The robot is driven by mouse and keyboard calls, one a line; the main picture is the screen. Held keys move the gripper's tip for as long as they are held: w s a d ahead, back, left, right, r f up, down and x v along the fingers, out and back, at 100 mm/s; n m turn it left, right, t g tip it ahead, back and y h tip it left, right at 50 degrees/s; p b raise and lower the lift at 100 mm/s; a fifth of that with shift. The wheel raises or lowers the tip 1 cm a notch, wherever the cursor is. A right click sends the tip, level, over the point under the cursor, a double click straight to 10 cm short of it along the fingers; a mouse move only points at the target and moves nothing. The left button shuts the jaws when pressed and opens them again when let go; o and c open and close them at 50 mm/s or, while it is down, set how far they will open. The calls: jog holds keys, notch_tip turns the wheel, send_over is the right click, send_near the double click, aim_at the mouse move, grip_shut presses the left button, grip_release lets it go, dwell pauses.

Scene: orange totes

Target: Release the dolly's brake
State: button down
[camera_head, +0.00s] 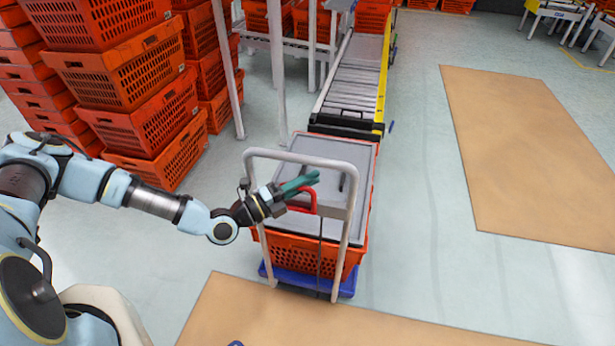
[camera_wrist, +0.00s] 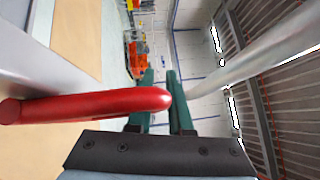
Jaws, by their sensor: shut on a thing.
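The dolly has a blue base (camera_head: 305,284) and a pale upright push frame (camera_head: 300,158). The red brake lever (camera_head: 303,198) is at the frame's grey cross panel. My gripper (camera_head: 314,177) reaches in from the left at the frame, its teal fingers close together and shut on the red lever. In the wrist view, the lever (camera_wrist: 90,104) comes in from the left as a thick red bar. Its rounded end lies across the gripper fingers (camera_wrist: 162,85) and hides part of them. The exact contact is partly hidden.
An orange tote (camera_head: 300,252) with a grey lid stands on the dolly. A roller conveyor (camera_head: 352,85) with a yellow side is just behind it. Stacked orange totes (camera_head: 120,75) stand at the left. Open floor lies to the right, with a tan mat (camera_head: 530,150).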

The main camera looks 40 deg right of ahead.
jog(key=shift+d, duration=0.1)
dwell(0.3)
jog(key=c, duration=0.8)
grip_release()
jog(key=shift+c, duration=0.2)
jog(key=b+v, duration=0.4)
jog(key=v, duration=0.7)
